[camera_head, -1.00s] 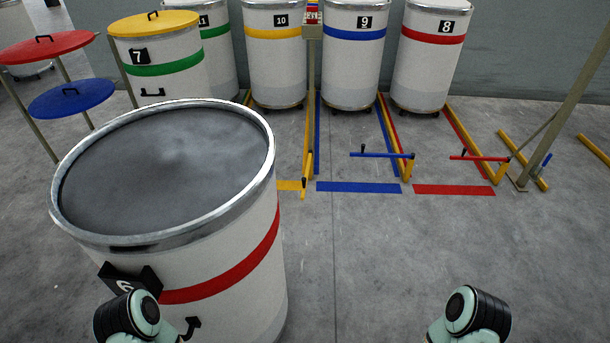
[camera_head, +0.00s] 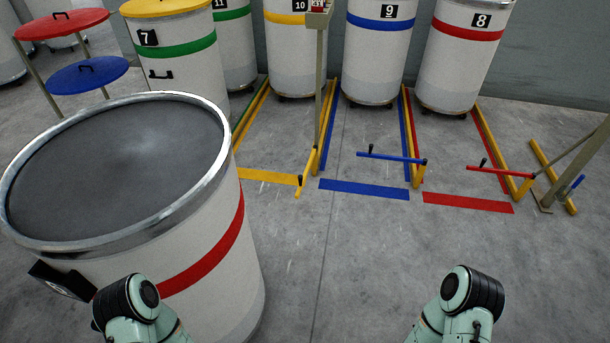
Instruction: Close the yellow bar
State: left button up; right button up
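The yellow bar (camera_head: 305,174) is a thin bar at the front end of the yellow lane. It joins a short yellow post near the lane rail and points toward me rather than across the lane. A small dark handle stands near its upper part. A yellow floor stripe (camera_head: 266,176) lies to its left. The blue bar (camera_head: 390,157) and the red bar (camera_head: 501,171) reach across their lane fronts, each with a dark handle. Only parts of my two arms show at the bottom edge, well short of the bars. Both grippers are out of view.
Numbered cans, such as 10 (camera_head: 292,55), 9 (camera_head: 378,65) and 8 (camera_head: 455,70), stand behind the lanes. A slanted post (camera_head: 580,165) stands right. The middle floor is clear.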

aim_at(301, 178)
jog(key=i+l, duration=0.15)
jog(key=l, duration=0.2)
jog(key=i+l+u, duration=0.1)
jog(key=l, duration=0.2)
jog(key=i+l+u, duration=0.1)
jog(key=i+l, duration=0.75)
jog(key=i+l+u, duration=0.1)
jog(key=i+l, duration=0.65)
jog(key=i, duration=0.75)
